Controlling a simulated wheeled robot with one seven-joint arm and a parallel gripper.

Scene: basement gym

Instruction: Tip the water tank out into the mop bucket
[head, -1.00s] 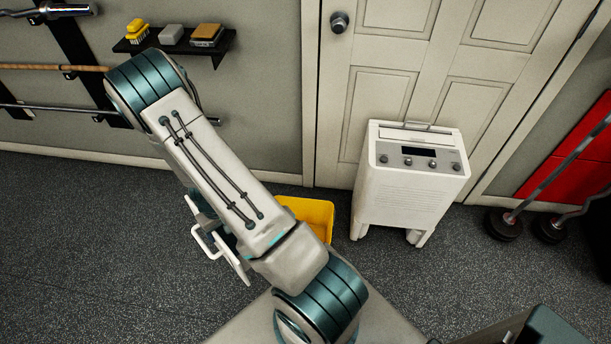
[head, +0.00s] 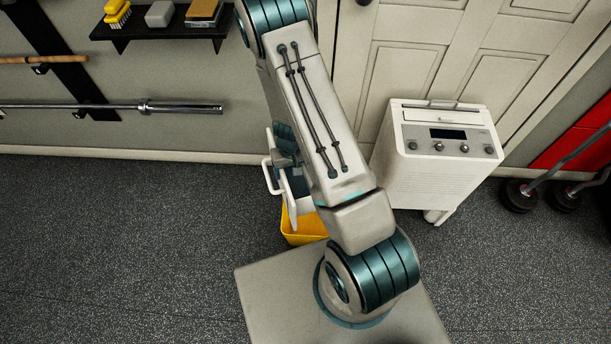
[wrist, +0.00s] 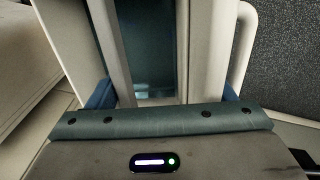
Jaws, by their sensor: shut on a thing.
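The water tank (head: 297,205) is a white container with a loop handle on its left side in the head view, partly hidden by my arm. It also fills the upper middle of the wrist view (wrist: 118,45), with a dark teal see-through strip and the white handle at right. My gripper (wrist: 165,95) is shut on the tank, with blue pads at either side. The yellow mop bucket (head: 300,236) stands on the floor, just below the tank in the head view and mostly hidden by my arm. I cannot tell the water level or the height gap.
A white dehumidifier (head: 437,165) with a control panel stands by the door (head: 450,60), right of my arm. A wall shelf (head: 160,32) holds a brush and blocks. Barbells (head: 545,190) lean at the right. The dark floor (head: 120,240) at left is clear.

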